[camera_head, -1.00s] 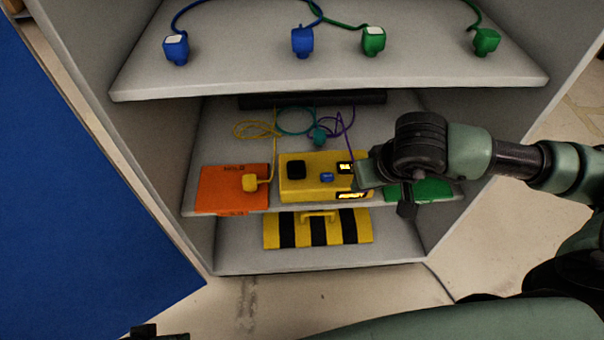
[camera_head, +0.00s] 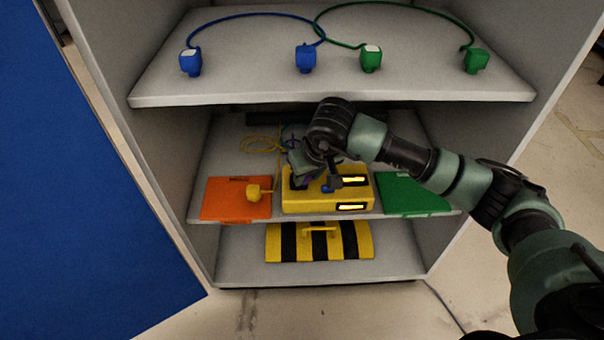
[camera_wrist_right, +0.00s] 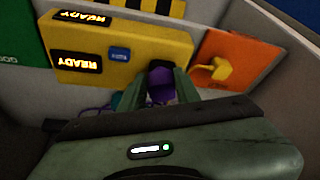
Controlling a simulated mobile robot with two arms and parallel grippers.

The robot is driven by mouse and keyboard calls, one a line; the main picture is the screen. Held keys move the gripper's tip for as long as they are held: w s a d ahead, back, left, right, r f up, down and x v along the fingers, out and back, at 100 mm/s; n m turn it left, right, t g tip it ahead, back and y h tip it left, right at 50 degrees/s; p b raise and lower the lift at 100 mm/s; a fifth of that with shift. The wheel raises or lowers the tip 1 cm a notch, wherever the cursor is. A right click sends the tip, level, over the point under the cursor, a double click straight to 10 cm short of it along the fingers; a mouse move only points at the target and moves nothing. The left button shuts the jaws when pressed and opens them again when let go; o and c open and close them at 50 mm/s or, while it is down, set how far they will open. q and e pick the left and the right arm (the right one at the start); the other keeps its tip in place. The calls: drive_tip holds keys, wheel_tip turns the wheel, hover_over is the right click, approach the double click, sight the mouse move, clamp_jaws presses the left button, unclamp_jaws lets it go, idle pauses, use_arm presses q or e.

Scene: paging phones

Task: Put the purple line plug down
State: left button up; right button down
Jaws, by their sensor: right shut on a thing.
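The purple line plug (camera_wrist_right: 160,86) is between the fingers of my right gripper (camera_wrist_right: 160,92) in the right wrist view. In the head view only a small purple patch shows under my right gripper (camera_head: 308,182). The gripper is shut on the plug over the left part of the yellow box (camera_head: 360,188). In the wrist view the plug is beside the box's dark socket (camera_wrist_right: 143,62); I cannot tell whether they touch. A blue button (camera_wrist_right: 119,54) and two lit READY panels show on the box. My left gripper is out of view.
The yellow plug (camera_head: 254,193) rests on the orange pad (camera_head: 225,200), left of the box. A green pad (camera_head: 408,195) lies right. Blue and green plugs stand on the upper shelf (camera_head: 335,87) above my arm. A striped yellow-black case (camera_head: 318,243) is below.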

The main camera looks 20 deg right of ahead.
drive_tip(key=w+f, duration=0.2)
drive_tip(key=w, duration=0.1)
drive_tip(key=shift+w+a+f+b, duration=0.1)
drive_tip(key=shift+a+f+b, duration=0.1)
drive_tip(key=shift+b, duration=0.1)
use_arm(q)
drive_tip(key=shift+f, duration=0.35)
use_arm(e)
drive_tip(key=shift+f+b, duration=0.25)
drive_tip(key=shift+b, duration=0.05)
drive_tip(key=c, duration=1)
unclamp_jaws()
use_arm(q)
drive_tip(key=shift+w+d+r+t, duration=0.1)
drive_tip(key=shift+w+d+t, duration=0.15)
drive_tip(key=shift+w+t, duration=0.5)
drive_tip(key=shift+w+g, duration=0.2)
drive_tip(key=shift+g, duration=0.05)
